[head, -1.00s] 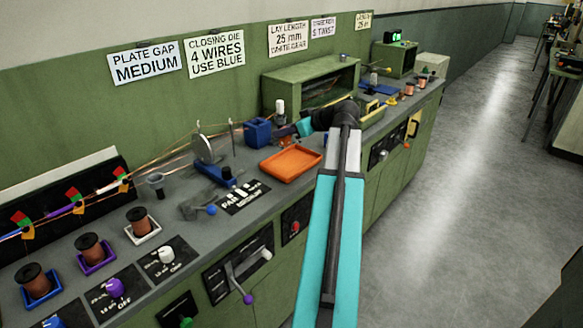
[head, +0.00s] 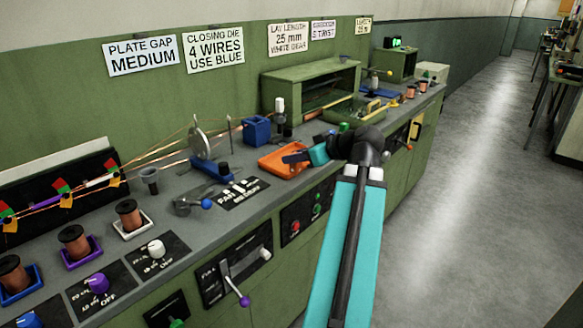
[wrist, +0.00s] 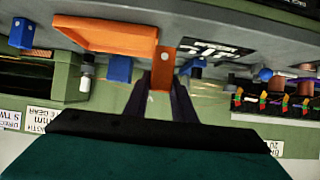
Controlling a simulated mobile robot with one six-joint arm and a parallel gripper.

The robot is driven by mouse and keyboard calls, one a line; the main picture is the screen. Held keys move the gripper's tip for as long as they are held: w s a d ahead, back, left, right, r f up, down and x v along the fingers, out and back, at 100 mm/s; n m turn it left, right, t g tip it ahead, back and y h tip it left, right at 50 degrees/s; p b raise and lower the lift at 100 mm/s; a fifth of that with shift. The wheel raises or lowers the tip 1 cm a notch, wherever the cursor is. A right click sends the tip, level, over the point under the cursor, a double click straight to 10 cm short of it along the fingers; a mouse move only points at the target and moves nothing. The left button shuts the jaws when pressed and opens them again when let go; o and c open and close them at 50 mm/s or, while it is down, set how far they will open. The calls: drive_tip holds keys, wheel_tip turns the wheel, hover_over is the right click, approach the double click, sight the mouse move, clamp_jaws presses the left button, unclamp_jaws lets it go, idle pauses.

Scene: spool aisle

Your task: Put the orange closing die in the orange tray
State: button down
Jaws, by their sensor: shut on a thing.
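The orange tray (head: 270,167) lies on the grey bench top in the head view, below the blue box. It also shows at the upper left of the wrist view (wrist: 100,36), which looks upside down. My gripper (head: 290,158) reaches in from the right and appears over the tray's right part. In the wrist view my gripper (wrist: 161,90) is shut on the orange closing die (wrist: 163,66), a flat orange piece between the fingertips. The die overlaps the tray's edge in that picture. Its height over the tray is unclear. In the head view the die cannot be made out.
A blue box (head: 257,130) stands behind the tray. A disc on a blue base (head: 212,168) stands to its left, near a black label plate (head: 240,192). A green cabinet (head: 308,85) stands behind. Copper spools (head: 129,214) stand at the front left.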

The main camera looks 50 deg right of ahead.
drive_tip(key=shift+w+d+r+p, duration=0.25)
drive_tip(key=shift+d+p, duration=0.15)
drive_tip(key=shift+p, duration=1.5)
drive_tip(key=d+p, duration=0.1)
drive_tip(key=p, duration=0.4)
drive_tip(key=shift+w, duration=0.35)
drive_tip(key=p, duration=0.5)
drive_tip(key=shift+w+d+f, duration=0.15)
drive_tip(key=shift+w+f, duration=0.1)
drive_tip(key=w+d+p, duration=0.1)
drive_tip(key=w+d, duration=0.2)
drive_tip(key=w+d+f+p, duration=0.1)
drive_tip(key=w+d, duration=0.2)
drive_tip(key=w+d+p, duration=0.1)
drive_tip(key=w+d, duration=0.2)
drive_tip(key=d, duration=0.1)
drive_tip(key=shift+f+p, duration=0.25)
drive_tip(key=shift+p, duration=0.05)
drive_tip(key=shift+f+p, duration=0.7)
drive_tip(key=shift+f, duration=1.05)
drive_tip(key=shift+f, duration=0.2)
drive_tip(key=c, duration=1.5)
unclamp_jaws()
